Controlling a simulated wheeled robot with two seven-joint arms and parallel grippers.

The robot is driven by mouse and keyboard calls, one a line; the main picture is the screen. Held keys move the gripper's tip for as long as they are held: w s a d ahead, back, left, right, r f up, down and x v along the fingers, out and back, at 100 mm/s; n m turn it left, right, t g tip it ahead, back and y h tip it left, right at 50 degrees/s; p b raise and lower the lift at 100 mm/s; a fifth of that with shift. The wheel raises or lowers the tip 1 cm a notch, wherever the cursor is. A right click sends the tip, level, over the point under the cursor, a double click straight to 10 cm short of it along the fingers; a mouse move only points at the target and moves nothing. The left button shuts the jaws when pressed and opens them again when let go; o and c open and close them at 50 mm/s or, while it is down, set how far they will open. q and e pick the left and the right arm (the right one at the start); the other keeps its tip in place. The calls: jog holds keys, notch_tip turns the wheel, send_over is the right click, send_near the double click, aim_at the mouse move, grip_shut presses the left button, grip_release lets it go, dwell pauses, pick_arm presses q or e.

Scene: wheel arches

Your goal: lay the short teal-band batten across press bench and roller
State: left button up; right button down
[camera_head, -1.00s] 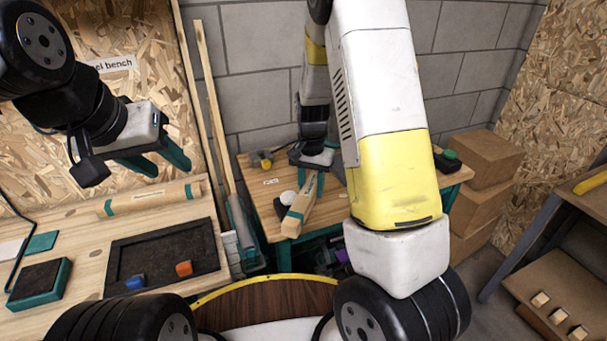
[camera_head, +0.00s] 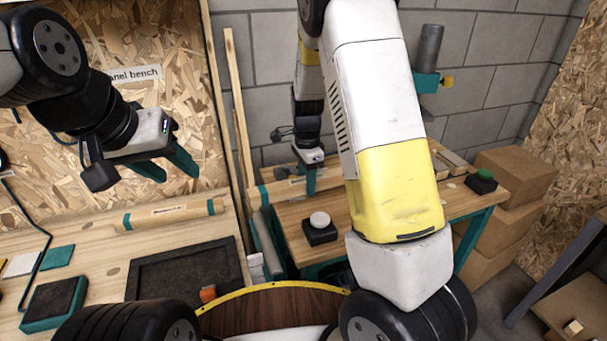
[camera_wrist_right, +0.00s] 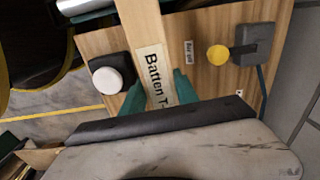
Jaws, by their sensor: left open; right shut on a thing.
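My right gripper (camera_head: 311,186) is shut on a wooden batten (camera_head: 277,193) with a teal band at its left end. The batten lies crosswise over the press bench (camera_head: 290,222), its left end past the bench's left edge, near a grey cylinder (camera_head: 264,236) that looks like the roller. In the right wrist view the batten (camera_wrist_right: 139,22) carries a partly hidden "Batten T" label and runs up toward a silver cylinder (camera_wrist_right: 76,5). I cannot tell whether it touches bench or roller. My left gripper (camera_head: 172,168) is open and empty above the panel bench.
Another teal-banded batten (camera_head: 168,215) lies on the panel bench, behind a dark tray (camera_head: 185,275). Cardboard boxes (camera_head: 515,180) stand right.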

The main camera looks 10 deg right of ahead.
aim_at(305, 211)
jog(key=shift+w+a+m, duration=0.25)
jog(key=shift+w+m, duration=0.05)
jog(key=shift+f, duration=4.05)
jog(key=shift+f, duration=0.2)
jog(key=c, duration=0.8)
grip_release()
jog(key=shift+c, duration=0.2)
notch_tip(305, 211, up, 8)
jog(key=shift+f, duration=0.1)
